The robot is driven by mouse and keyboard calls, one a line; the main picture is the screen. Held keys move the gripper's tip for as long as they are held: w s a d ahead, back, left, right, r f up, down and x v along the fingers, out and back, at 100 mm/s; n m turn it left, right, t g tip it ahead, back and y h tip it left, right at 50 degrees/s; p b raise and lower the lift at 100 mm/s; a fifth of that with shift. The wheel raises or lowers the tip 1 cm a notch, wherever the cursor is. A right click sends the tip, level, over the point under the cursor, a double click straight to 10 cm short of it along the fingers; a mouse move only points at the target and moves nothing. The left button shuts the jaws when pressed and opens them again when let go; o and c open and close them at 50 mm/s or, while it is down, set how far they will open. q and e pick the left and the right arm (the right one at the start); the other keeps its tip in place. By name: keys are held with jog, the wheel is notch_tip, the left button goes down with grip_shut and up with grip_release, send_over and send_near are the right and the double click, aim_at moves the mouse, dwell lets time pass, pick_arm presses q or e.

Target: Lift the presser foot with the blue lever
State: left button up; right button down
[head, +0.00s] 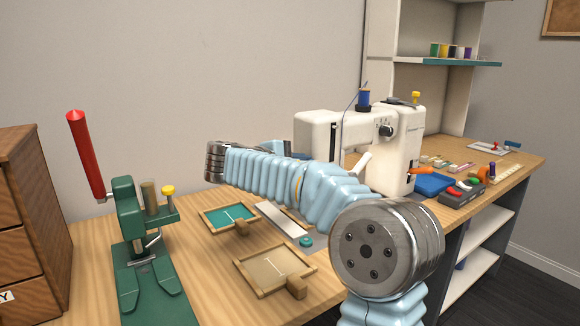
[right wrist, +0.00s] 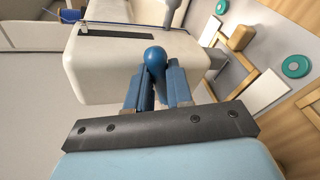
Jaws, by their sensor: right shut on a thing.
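The white sewing machine (head: 404,150) stands on the bench in the head view. Its cream head end (right wrist: 100,62) fills the upper middle of the right wrist view. The blue lever's round knob (right wrist: 154,56) stands out from this end. My right gripper (right wrist: 155,78) is shut on the lever, its blue fingers on either side just below the knob. In the head view my right arm crosses in front of the machine and hides the lever, the gripper and the presser foot. A grey post (right wrist: 170,12) shows at the wrist view's top edge. My left gripper is not in view.
A green press (head: 150,270) with a red handle stands at the left beside a wooden drawer unit (head: 30,215). Two small framed trays, one teal (head: 228,217) and one beige (head: 272,268), lie in front.

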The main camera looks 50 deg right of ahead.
jog(key=shift+w+r+n+g, duration=0.4)
jog(key=shift+r+n, duration=0.1)
jog(key=shift+n, duration=0.3)
jog(key=shift+y, duration=0.3)
jog(key=c, duration=1)
grip_release()
jog(key=shift+d, duration=0.1)
jog(key=v, duration=1.4)
jog(key=shift+f, duration=0.1)
